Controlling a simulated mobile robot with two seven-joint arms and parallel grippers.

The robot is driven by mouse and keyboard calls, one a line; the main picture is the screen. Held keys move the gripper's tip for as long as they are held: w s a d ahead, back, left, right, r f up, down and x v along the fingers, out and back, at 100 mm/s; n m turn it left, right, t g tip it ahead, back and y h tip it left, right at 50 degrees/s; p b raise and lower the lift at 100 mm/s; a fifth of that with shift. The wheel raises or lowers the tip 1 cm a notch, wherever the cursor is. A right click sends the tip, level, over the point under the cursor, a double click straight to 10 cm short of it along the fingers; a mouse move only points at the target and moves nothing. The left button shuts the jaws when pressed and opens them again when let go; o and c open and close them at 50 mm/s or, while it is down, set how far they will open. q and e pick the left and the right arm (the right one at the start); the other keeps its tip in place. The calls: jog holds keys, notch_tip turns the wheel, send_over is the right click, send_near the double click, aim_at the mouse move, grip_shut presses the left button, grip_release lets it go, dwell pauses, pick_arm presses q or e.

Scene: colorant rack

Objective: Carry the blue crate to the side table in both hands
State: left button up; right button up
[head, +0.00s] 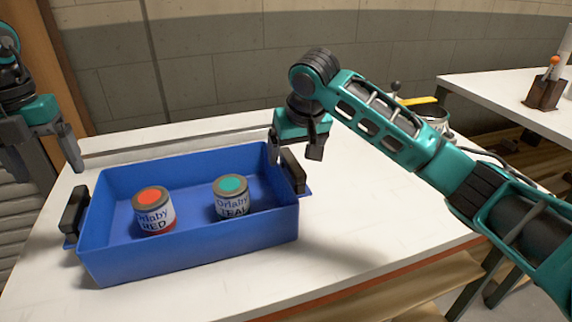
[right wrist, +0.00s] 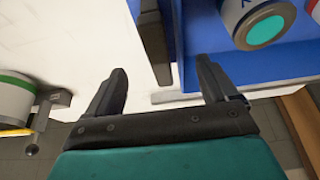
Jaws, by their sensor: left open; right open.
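The blue crate (head: 190,250) stands on the white table, with a black handle on its left side (head: 73,213) and one on its right side (head: 293,170). Inside are a red-lidded can (head: 154,215) and a teal-lidded can (head: 231,198), both upright. My left gripper (head: 46,160) is open and empty, above and behind the left handle, apart from it. My right gripper (head: 296,155) is open at the right handle, just above or behind it. In the right wrist view, that handle (right wrist: 153,45) lies ahead, between the fingers' lines; contact cannot be told.
A second white table (head: 500,90) at the right, likely the side table, carries a brown block (head: 545,92) with an orange-tipped tool. A device with a lever (head: 436,112) stands behind my right arm, partly hidden. The table right of the crate is clear.

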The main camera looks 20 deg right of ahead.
jog(key=v, duration=0.6)
jog(key=shift+f, duration=0.1)
